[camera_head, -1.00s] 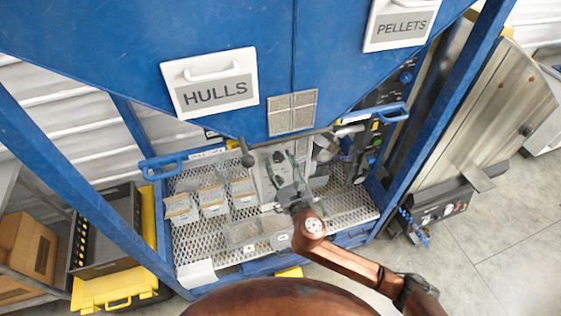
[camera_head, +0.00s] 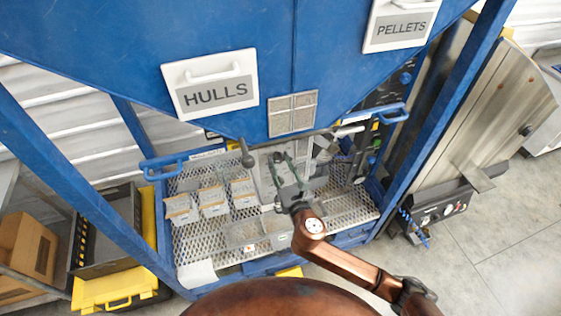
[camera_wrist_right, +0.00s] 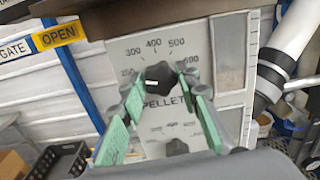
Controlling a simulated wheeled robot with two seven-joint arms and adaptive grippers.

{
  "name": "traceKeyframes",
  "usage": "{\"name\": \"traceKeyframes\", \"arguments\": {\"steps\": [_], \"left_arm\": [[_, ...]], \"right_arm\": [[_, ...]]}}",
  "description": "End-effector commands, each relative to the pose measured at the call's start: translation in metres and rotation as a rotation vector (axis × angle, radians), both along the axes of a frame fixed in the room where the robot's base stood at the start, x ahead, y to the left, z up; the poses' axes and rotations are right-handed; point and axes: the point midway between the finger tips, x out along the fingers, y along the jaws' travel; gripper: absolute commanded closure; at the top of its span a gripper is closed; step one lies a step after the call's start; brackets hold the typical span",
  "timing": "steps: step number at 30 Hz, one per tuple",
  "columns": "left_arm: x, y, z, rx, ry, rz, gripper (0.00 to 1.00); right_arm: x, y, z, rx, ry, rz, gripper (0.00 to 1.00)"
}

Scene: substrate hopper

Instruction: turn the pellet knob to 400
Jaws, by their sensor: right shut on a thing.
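The pellet knob (camera_wrist_right: 160,74) is a dark lobed knob on a light grey panel (camera_wrist_right: 229,50). An arc of numbers above it includes 300, 400, 500 and 600, with the word PELLET partly covered below. My right gripper (camera_wrist_right: 163,81) has its green-padded fingers on both sides of the knob, shut on it. I cannot read the knob's setting for certain. In the head view my right gripper (camera_head: 279,160) reaches the panel under the hopper and hides the knob. My left gripper is not in view.
A second dark knob (camera_wrist_right: 177,147) sits below, between the fingers. A white tube (camera_wrist_right: 294,35) passes right of the panel. A ball-ended lever (camera_head: 247,158) stands left of the gripper. Several small bins (camera_head: 213,201) sit on the mesh shelf (camera_head: 195,240).

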Motion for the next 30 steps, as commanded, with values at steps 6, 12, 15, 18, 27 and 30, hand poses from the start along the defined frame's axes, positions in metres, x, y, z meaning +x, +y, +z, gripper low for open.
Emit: {"name": "traceKeyframes", "arguments": {"steps": [6, 12, 15, 18, 27, 30], "left_arm": [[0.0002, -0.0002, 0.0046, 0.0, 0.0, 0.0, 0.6], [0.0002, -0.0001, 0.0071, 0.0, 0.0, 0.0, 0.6], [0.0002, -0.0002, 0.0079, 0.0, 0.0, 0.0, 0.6], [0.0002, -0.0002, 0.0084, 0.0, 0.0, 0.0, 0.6], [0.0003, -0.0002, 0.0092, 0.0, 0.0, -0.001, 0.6], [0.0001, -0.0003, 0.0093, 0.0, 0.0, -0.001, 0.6]], "right_arm": [[-0.0003, 0.0001, -0.0003, 0.179, 0.06, 0.0, 0.95], [-0.0003, -0.0001, -0.0005, 0.36, 0.119, -0.001, 0.95], [-0.0002, -0.0007, -0.001, 0.451, 0.149, -0.002, 0.95], [-0.0001, -0.0005, -0.0009, 0.541, 0.178, -0.001, 0.95], [-0.0001, -0.0006, -0.0017, 0.811, 0.265, -0.002, 0.95], [0.0002, -0.001, -0.0014, 0.893, 0.291, -0.002, 0.95]]}}
